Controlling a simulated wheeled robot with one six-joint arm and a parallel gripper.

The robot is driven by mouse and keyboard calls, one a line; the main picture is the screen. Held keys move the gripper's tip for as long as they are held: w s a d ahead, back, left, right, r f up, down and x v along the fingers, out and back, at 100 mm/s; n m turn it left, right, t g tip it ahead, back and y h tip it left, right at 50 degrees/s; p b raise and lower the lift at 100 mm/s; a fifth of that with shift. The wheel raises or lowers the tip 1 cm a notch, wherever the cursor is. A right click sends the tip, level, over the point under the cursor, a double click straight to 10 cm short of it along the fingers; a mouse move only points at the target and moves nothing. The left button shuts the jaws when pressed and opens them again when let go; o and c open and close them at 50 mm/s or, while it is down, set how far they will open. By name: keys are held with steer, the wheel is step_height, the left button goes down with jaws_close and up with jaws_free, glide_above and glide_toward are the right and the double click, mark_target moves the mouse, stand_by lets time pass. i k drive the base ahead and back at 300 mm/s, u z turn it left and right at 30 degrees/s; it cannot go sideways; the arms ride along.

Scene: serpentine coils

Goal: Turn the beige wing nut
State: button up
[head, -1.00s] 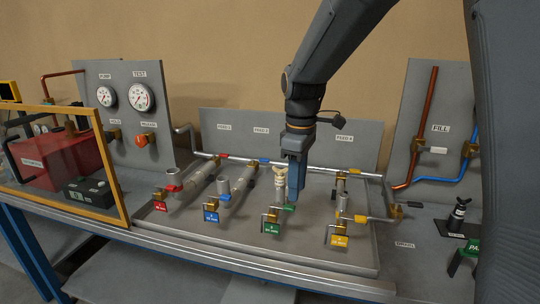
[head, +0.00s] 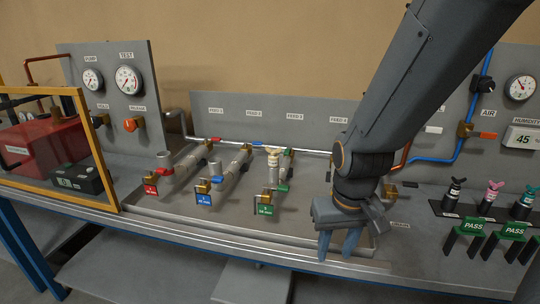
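The beige wing nut (head: 273,150) sits on top of an upright fitting on the third feed line, near the middle of the head view. A green-tagged fitting (head: 264,209) stands in front of it. My gripper (head: 336,253) points down to the right of the nut and nearer the bench's front edge. It is apart from the nut. Its two fingers show a gap between them, with nothing held. My arm hides the fourth feed line.
Red-tagged (head: 151,189) and blue-tagged (head: 203,198) feed lines lie left of the nut. An amber-framed guard (head: 108,150) stands further left. At right, a dark rack (head: 450,208) holds black, pink and teal wing-nut fittings behind green PASS gauges (head: 473,227).

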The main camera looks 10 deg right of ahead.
mark_target(273, 153)
steer(key=u, duration=2.05)
steer(key=k, duration=0.35)
steer(key=z, duration=0.45)
